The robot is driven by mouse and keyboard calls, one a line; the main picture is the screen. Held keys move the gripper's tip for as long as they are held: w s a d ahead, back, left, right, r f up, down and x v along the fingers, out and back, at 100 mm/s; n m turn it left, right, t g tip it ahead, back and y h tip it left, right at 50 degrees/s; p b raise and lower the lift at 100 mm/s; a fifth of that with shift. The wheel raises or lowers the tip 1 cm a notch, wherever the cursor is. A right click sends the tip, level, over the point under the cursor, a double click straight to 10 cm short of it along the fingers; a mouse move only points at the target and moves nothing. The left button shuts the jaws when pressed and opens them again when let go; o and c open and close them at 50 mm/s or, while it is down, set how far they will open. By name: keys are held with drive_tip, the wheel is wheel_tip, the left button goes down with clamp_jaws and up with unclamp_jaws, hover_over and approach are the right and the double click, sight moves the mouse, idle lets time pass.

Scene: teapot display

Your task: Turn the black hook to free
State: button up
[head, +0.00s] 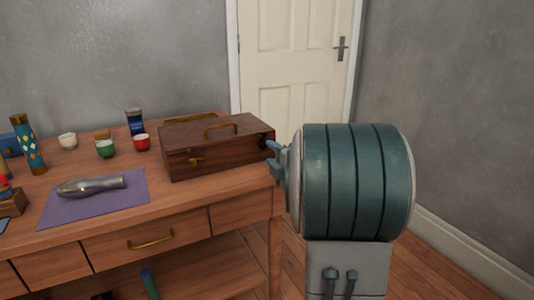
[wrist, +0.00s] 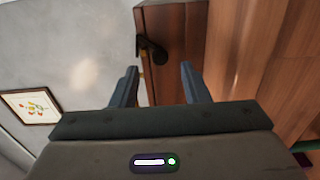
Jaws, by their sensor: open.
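The wooden box (head: 205,150) sits closed on the table, with a brass handle on its lid and a brass latch on its front. In the wrist view the black hook (wrist: 150,48) is on the box's wooden end face (wrist: 182,35), its curved end to the left. In the head view only a small dark part shows at the box's right end. My gripper (wrist: 159,67) is open and empty, its fingers pointing at that end face. The hook lies just beyond and between the fingertips, and I see no contact. In the head view my gripper (head: 272,158) is beside the box's right end, partly hidden by my arm.
The wooden table (head: 180,205) also holds a purple mat (head: 65,210) with a metal vase-like object (head: 90,187), several small cups, a dark blue tin (head: 135,121) and a patterned bottle (head: 29,145). A white door (head: 290,60) is behind. Open floor lies right of the table.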

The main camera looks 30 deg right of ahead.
sight(264, 148)
drive_tip(key=shift+w, duration=1.95)
clamp_jaws()
drive_tip(key=shift+m, duration=0.3)
drive_tip(key=m, duration=0.2)
drive_tip(key=shift+m, duration=0.3)
drive_tip(key=m, duration=0.3)
drive_tip(key=shift+m, duration=0.3)
drive_tip(key=m+p, duration=0.2)
drive_tip(key=m, duration=0.4)
